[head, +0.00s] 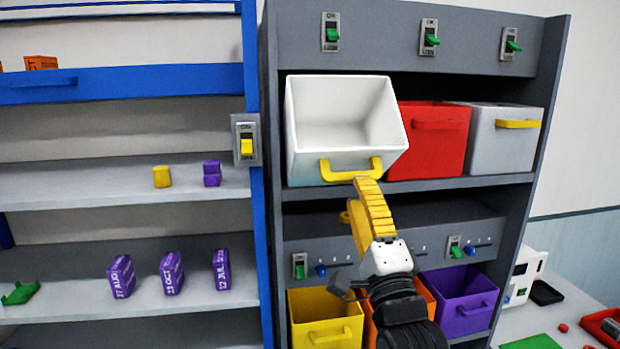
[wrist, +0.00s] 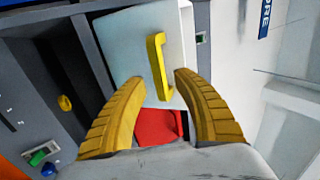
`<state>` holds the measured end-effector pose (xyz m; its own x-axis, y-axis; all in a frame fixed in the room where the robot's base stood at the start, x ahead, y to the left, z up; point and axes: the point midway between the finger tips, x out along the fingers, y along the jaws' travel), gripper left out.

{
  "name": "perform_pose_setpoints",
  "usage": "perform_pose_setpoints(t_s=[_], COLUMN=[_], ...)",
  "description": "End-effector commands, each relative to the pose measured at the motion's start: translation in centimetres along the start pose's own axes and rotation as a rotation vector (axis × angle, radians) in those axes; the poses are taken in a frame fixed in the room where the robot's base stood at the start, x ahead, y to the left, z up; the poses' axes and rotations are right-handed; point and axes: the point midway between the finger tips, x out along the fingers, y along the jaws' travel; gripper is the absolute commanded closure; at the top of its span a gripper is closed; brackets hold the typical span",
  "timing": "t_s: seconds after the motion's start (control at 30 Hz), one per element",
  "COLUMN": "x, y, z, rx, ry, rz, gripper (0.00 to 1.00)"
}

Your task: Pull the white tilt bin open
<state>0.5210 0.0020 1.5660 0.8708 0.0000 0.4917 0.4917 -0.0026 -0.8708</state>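The white tilt bin (head: 345,108) is at the left of the upper shelf in the head view. It is tipped forward, and its empty inside shows. Its yellow handle (head: 350,170) is on the lower front face. My gripper (head: 366,186) is just below the handle's right part. In the wrist view, my gripper (wrist: 160,79) has its two yellow fingers spread. The handle (wrist: 157,65) stands between and beyond the fingertips, with a gap on both sides. The white bin's front (wrist: 130,50) shows behind it. I cannot tell whether a finger touches the handle.
A red bin (head: 440,145) and a grey bin (head: 500,145) stand to the right on the same shelf. Switches (head: 331,32) line the panel above. Yellow (head: 322,310) and purple (head: 470,300) bins sit below. A blue-edged shelf (head: 120,82) stands left.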

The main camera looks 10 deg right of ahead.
Motion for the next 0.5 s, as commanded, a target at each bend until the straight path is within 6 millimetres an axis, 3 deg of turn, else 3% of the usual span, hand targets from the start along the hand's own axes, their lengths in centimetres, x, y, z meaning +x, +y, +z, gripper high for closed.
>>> perform_pose_setpoints(t_s=[0.2,0.5], x=[-4.7,-7.1], y=[0.0,0.0], z=[0.0,0.0], rx=[0.000,0.000], ry=[0.000,0.000], rz=[0.001,0.001], gripper=[0.64,0.64])
